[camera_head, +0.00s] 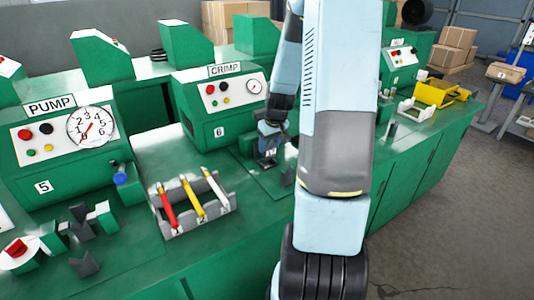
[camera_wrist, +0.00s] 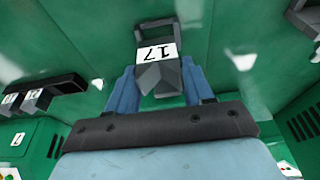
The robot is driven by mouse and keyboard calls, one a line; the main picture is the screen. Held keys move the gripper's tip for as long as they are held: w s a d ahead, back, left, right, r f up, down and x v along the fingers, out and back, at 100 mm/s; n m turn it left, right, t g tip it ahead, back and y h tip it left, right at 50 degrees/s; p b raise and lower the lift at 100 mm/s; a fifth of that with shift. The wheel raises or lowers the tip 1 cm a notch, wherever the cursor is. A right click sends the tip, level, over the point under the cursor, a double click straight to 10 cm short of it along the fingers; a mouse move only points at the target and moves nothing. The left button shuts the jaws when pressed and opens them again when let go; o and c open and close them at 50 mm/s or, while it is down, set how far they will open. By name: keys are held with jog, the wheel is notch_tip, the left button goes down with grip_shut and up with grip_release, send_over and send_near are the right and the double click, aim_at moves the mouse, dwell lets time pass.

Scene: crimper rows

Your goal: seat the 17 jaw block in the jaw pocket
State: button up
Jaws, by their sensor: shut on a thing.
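The 17 jaw block (camera_wrist: 157,75) is a grey block with a white label, between my gripper's blue fingers in the wrist view. My gripper (camera_wrist: 158,88) is shut on it. A dark U-shaped frame (camera_wrist: 140,34) shows just beyond the block; I cannot tell whether it is the jaw pocket or whether the block touches it. In the head view my gripper (camera_head: 268,152) is low over the bench, in front of the CRIMP machine (camera_head: 218,100) marked 6. There the block is too small and covered to make out clearly.
A grey rack (camera_head: 190,222) with red, yellow and white handles stands left of my gripper. Loose dark blocks (camera_head: 85,265) lie at the far left by the PUMP machine (camera_head: 60,150). A small dark piece (camera_head: 288,176) stands close to my gripper's right.

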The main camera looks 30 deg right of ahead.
aim_at(269, 148)
jog(key=shift+w+a+f, duration=0.15)
jog(key=shift+w+f, duration=0.45)
jog(key=shift+f, duration=1.55)
jog(key=shift+f, duration=0.1)
jog(key=o, duration=1.4)
jog(key=v, duration=1.2)
jog(key=s+a+r+t+h, duration=0.1)
jog(key=s+a+r, duration=0.8)
jog(key=a+r, duration=0.45)
jog(key=shift+t+y, duration=0.4)
jog(key=shift+t, duration=0.4)
jog(key=s+a+r, duration=0.1)
jog(key=s+r, duration=0.1)
jog(key=s, duration=0.2)
jog(key=s+a+r, duration=0.2)
jog(key=s, duration=0.3)
jog(key=s+a+r, duration=0.2)
jog(key=s, duration=0.2)
jog(key=shift+s+a, duration=0.25)
jog(key=shift+s, duration=0.1)
